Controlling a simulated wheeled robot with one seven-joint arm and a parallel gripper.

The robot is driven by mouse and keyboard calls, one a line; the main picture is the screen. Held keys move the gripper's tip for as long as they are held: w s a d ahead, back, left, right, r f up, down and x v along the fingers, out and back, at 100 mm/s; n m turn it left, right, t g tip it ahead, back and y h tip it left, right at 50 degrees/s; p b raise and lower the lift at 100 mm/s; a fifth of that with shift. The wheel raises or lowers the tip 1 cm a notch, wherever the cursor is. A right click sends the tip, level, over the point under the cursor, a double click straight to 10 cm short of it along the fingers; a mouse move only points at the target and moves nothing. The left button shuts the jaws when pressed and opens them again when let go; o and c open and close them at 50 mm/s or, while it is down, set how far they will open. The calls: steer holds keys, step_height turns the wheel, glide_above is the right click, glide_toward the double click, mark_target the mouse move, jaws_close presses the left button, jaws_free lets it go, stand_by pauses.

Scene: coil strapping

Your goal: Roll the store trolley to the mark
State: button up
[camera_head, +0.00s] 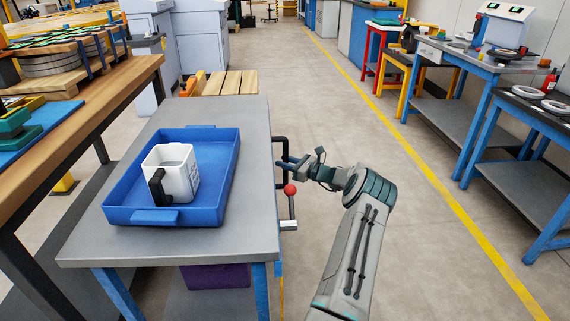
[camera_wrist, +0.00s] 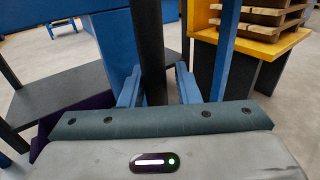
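The store trolley (camera_head: 255,125) has a grey top and blue legs and stands at left of centre. A black upright handle (camera_head: 285,145) is fixed to its right side, above a lever with a red ball knob (camera_head: 290,189). My gripper (camera_head: 287,163) is at this handle, with the arm reaching in from the right. In the wrist view the blue fingers (camera_wrist: 158,88) stand apart, with the dark handle bar (camera_wrist: 148,40) between them. A gap shows on the right of the bar; contact on the left is unclear. I cannot make out a floor mark.
A blue tray (camera_head: 120,213) holding a white container (camera_head: 177,172) rests on the trolley. A wooden-topped bench (camera_head: 140,75) stands close on the left. A pallet (camera_head: 228,83) lies beyond the trolley. Right of the trolley, the floor is clear to a yellow line (camera_head: 440,180); workbenches stand beyond.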

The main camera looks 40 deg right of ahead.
steer(key=shift+o, duration=0.6)
steer(key=p+v, duration=0.3)
steer(key=v, duration=1)
steer(key=shift+s, duration=0.35)
steer(key=shift+d, duration=0.1)
